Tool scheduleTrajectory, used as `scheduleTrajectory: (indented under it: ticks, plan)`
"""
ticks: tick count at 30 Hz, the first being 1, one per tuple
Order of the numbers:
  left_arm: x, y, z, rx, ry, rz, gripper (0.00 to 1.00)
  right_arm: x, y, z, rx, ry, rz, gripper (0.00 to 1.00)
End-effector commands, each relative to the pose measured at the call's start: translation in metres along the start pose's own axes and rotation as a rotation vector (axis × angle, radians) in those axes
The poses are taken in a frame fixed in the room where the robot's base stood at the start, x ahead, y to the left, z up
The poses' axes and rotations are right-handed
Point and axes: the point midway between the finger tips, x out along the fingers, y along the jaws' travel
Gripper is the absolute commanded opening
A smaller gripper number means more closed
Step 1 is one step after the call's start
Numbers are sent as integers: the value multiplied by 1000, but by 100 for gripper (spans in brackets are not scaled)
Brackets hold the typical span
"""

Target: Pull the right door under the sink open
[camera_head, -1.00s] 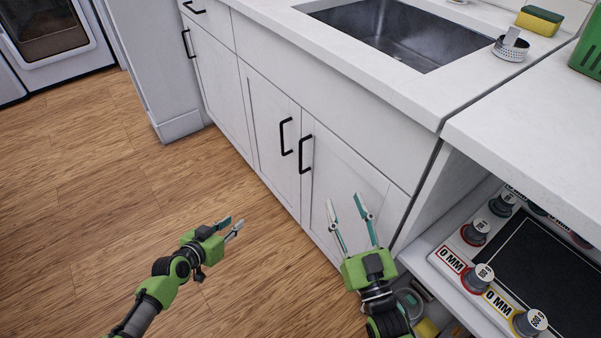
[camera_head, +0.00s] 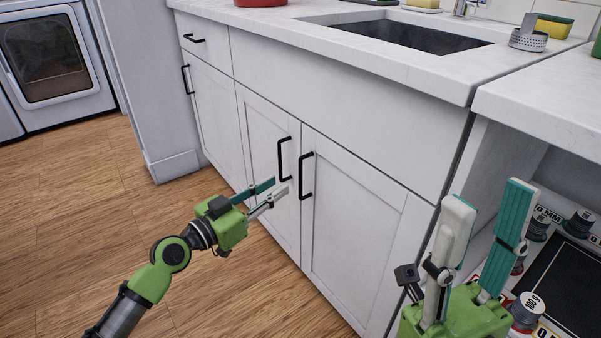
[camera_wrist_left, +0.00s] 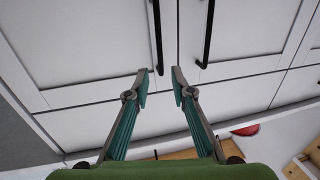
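The right door (camera_head: 350,225) under the sink is white and shut, with a black vertical bar handle (camera_head: 306,176) near its left edge. The left door (camera_head: 265,135) beside it is also shut and has its own black handle (camera_head: 284,158). My left gripper (camera_head: 277,187) is open and empty, in front of the doors near the lower ends of both handles. The left wrist view looks inverted; there the right door's handle (camera_wrist_left: 157,35) lies beyond the two separated fingertips (camera_wrist_left: 160,82), apart from them. My right gripper (camera_head: 488,205) is open and empty at the lower right.
The countertop (camera_head: 350,48) with the sink (camera_head: 400,35) runs above the doors. The wooden floor (camera_head: 90,220) at the left is clear. A red object (camera_head: 260,3) stands on the counter.

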Motion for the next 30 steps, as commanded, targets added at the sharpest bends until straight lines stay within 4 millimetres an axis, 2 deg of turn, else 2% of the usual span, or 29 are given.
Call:
scheduleTrajectory:
  ticks: [1,6,13,18,27,30]
  plan:
    - [13,0,-2,-1,3,0,22,0,0,0,0,0,-1,40]
    - [50,0,0,-1,2,1,22,-1,0,2,-1,8,-5,40]
    - [85,0,1,0,0,0,22,2,0,3,-4,26,-13,40]
    - [95,0,1,0,-1,0,22,4,-1,2,-4,34,-18,40]
    - [97,0,1,1,-1,-1,22,5,-1,4,-4,29,-18,40]
    - [97,0,1,0,-1,-1,0,5,-1,4,-4,30,-17,40]
